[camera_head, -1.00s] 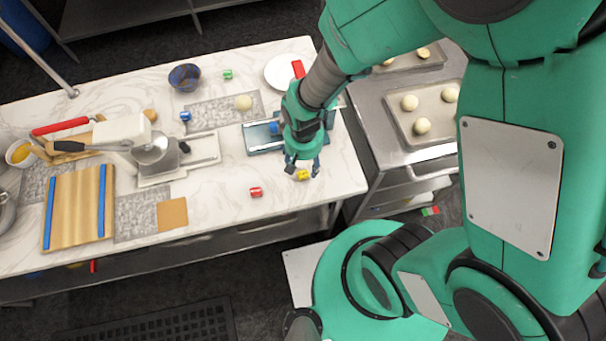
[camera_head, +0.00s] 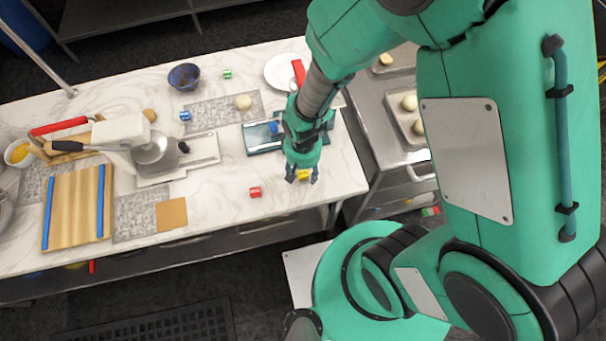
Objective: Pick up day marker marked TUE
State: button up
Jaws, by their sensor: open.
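Several small coloured markers lie on the marble counter, and their lettering is too small to read, so I cannot tell which is TUE. A yellow one (camera_head: 303,175) is near the counter's front right edge. A red one (camera_head: 255,192) lies to its left. A blue one (camera_head: 185,116) and a green one (camera_head: 227,74) lie farther back. My gripper (camera_head: 302,180) points down with its fingers open, one on each side of the yellow marker in this view. The gripper partly hides the yellow marker, and I cannot tell whether the fingers touch it.
A white plate (camera_head: 280,72) and a dark blue bowl (camera_head: 184,77) stand at the back. A stand mixer (camera_head: 120,132) and a striped wooden board (camera_head: 75,215) are left. The counter around the red marker is clear.

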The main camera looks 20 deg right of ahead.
aim_at(303, 173)
jog(key=shift+c, duration=0.5)
jog(key=c, duration=1)
jog(key=shift+r, duration=0.15)
jog(key=shift+r, duration=0.55)
notch_tip(303, 173, up, 2)
jog(key=shift+w+r, duration=0.1)
jog(key=s+d, duration=0.1)
jog(key=s, duration=0.4)
jog(key=s+d+r, duration=0.1)
jog(key=s, duration=0.4)
jog(key=s+d+p, duration=0.1)
jog(key=s+d, duration=0.1)
jog(key=s, duration=0.3)
jog(key=shift+s+r, duration=0.2)
jog(key=shift+s, duration=0.15)
